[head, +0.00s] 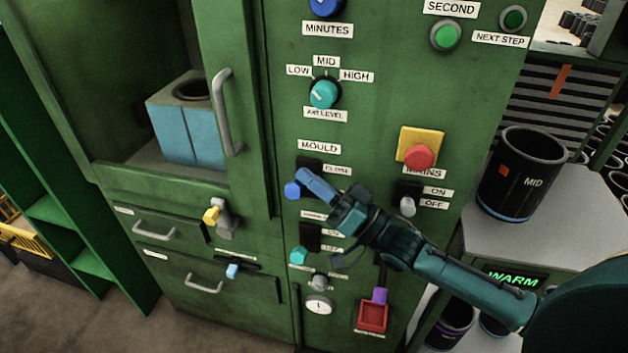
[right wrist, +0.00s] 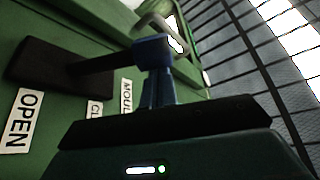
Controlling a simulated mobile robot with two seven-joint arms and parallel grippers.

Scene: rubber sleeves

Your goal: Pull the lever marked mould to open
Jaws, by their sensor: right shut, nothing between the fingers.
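The MOULD lever has a blue knob (head: 292,190) on a short arm that sticks out from a black slot plate (head: 310,165) on the green panel. The MOULD label (head: 319,147) is above it and CLOSE beside its upper part. My right gripper (head: 304,177) is shut and empty, its blue fingers right at the knob. In the right wrist view the knob (right wrist: 152,47) is at the fingertips (right wrist: 156,75); I cannot tell whether they touch. The OPEN label (right wrist: 20,120) shows there; in the head view my gripper covers that area. My left gripper is not in view.
A red MAINS button (head: 420,157) and an ON/OFF switch (head: 407,206) are right of the lever. Another black slot with a teal knob (head: 298,256) is below. A cabinet door handle (head: 229,113) stands out at left. A black MID container (head: 521,174) stands at right.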

